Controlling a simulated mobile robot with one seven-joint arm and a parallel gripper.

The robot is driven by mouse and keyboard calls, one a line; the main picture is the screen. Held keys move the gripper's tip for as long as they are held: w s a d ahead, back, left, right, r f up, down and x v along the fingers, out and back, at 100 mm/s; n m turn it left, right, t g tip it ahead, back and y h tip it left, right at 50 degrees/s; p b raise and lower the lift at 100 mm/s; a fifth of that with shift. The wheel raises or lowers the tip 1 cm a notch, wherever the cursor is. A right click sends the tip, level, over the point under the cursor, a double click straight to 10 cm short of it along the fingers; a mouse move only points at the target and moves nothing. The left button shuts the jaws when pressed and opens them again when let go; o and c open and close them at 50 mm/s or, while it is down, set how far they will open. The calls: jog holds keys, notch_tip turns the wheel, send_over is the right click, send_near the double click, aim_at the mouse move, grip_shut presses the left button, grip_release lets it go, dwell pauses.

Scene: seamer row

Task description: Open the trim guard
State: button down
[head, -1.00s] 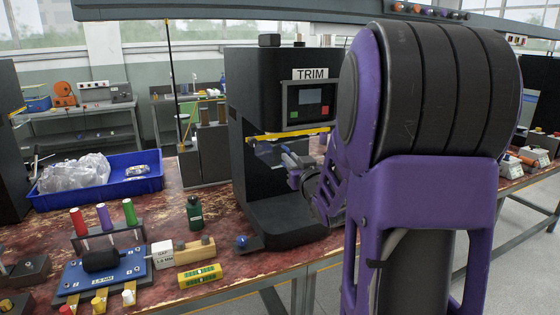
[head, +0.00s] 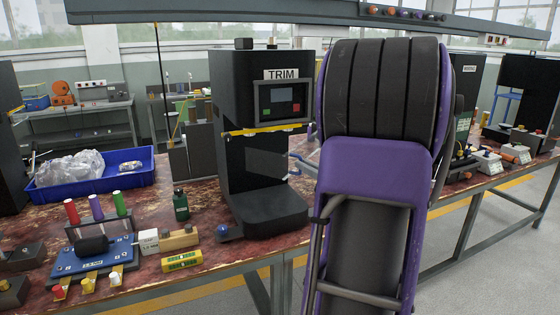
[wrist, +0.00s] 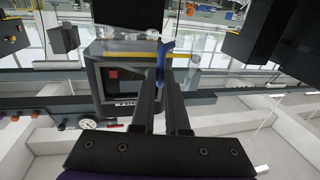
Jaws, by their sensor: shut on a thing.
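The trim machine (head: 228,140) is a black press with a TRIM sign and a small screen, standing on the worn red bench. A yellow strip (head: 262,131) crosses its front below the screen. In the wrist view, which shows the sign upside down, the trim guard (wrist: 112,48) is a clear panel by the yellow strip. My gripper (wrist: 164,78) is shut on its blue handle (wrist: 161,62). In the head view my purple and black arm hides the gripper and most of the handle. How far the guard stands open is hard to tell.
A blue tray (head: 140,180) with clear bags lies at the left. A green bottle (head: 181,205), a blue fixture plate (head: 75,262) and colored-handled tools stand left of the machine. A blue ball (head: 223,231) sits by its base. More machines line the bench right of my arm.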

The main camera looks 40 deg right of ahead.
jog(key=s+d+n+y+p, duration=0.1)
jog(key=s+d+y, duration=0.1)
jog(key=s+d, duration=0.6)
jog(key=shift+d+r+n+p, duration=0.2)
jog(key=shift+d+n+p, duration=0.2)
jog(key=shift+d, duration=0.15)
jog(key=shift+w, duration=0.1)
jog(key=c, duration=0.9)
grip_release()
jog(key=shift+w+f+y, duration=0.15)
jog(key=shift+y, duration=0.25)
jog(key=s, duration=0.5)
jog(key=s+d, duration=0.1)
jog(key=s, duration=0.5)
jog(key=s+d, duration=0.1)
jog(key=s, duration=0.5)
jog(key=shift+s, duration=0.25)
